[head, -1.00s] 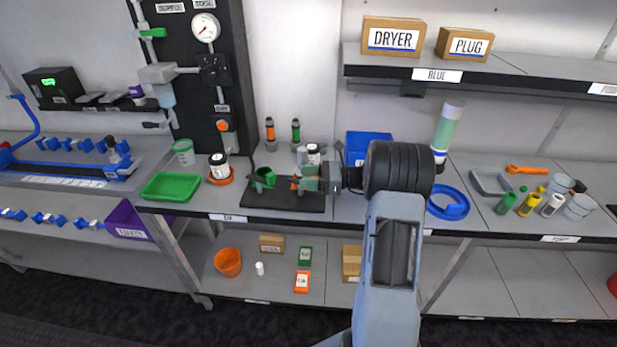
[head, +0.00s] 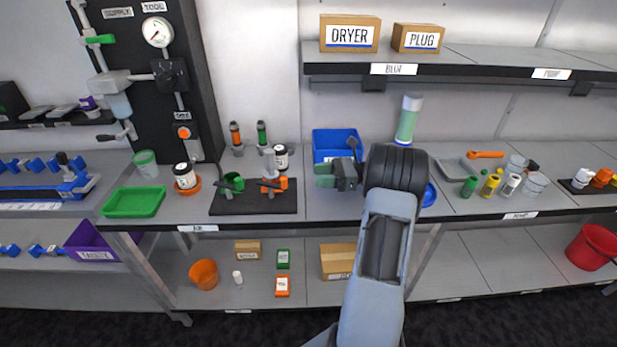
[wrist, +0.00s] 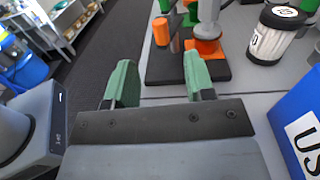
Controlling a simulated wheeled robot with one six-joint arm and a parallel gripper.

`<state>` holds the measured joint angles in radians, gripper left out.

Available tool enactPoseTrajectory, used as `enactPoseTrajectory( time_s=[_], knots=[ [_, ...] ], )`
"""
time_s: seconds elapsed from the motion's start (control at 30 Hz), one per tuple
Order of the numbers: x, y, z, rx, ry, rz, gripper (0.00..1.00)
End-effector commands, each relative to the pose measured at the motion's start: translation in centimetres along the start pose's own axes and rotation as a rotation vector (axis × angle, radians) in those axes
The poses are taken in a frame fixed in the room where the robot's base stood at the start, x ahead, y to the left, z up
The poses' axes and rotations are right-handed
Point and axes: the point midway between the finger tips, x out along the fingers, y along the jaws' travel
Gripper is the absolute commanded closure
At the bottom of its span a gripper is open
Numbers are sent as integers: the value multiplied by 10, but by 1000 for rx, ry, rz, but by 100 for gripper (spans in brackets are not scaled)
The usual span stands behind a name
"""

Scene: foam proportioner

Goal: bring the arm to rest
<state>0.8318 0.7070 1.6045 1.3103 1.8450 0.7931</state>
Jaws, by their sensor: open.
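My gripper (head: 326,176) is in the head view, over the bench front of the blue bin and right of the black plate. Its green fingers point left. In the wrist view my gripper (wrist: 160,85) shows two green fingers spread apart with nothing between them. My grey arm (head: 375,265) rises from the bottom of the head view, with a dark joint near the bench. The black plate (wrist: 160,67) with an orange fitting lies beyond the fingertips.
A blue bin (head: 337,143) stands behind the gripper, a black plate (head: 228,207) with green and orange fittings to its left. A white jar (wrist: 275,35) is near the fingers. The shelf (head: 480,66) overhangs the bench.

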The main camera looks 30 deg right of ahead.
Motion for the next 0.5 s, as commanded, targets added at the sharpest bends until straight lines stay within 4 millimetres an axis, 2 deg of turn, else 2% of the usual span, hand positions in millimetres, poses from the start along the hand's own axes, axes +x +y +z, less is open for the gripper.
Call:
enactPoseTrajectory(
  time_s=[0.2,0.5],
  knots=[
    [-9,0,0,1,-1,0,51],
    [-9,0,0,1,0,0,51]
  ],
)
